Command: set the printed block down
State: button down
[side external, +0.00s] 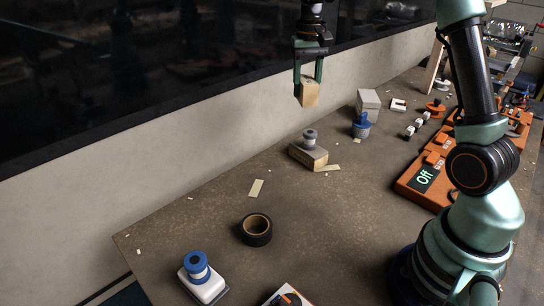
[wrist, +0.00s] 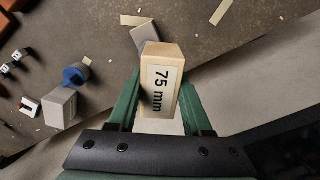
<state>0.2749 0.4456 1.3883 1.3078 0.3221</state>
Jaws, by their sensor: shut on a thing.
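The printed block (side external: 309,92) is a light wooden block held in my gripper (side external: 307,82), up in the air above the far part of the table in the side external view. In the wrist view the block (wrist: 162,85) shows a white label reading "75 mm" and sits between the two green fingers of my gripper (wrist: 160,100). The gripper is shut on it. The block is clear of the table (side external: 200,229).
Below stand a wooden block with a grey knob (side external: 309,155), a grey block (side external: 368,104) and a blue-topped piece (side external: 361,127). A black tape roll (side external: 257,229) and a blue-and-white piece (side external: 203,281) are nearer. An orange unit (side external: 424,175) reads "Off". The table's middle is mostly free.

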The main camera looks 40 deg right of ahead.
jog(key=w+a+n, duration=0.2)
jog(key=a+n, duration=0.1)
jog(key=a, duration=0.5)
jog(key=w+a+n, duration=0.2)
jog(key=a+n, duration=0.2)
jog(key=a, duration=0.5)
notch_tip(320, 180, down, 20)
jog(key=shift+s+a+f, duration=0.1)
jog(key=shift+s+a, duration=0.05)
jog(key=shift+f, duration=0.1)
jog(key=shift+c, duration=1.7)
grip_release()
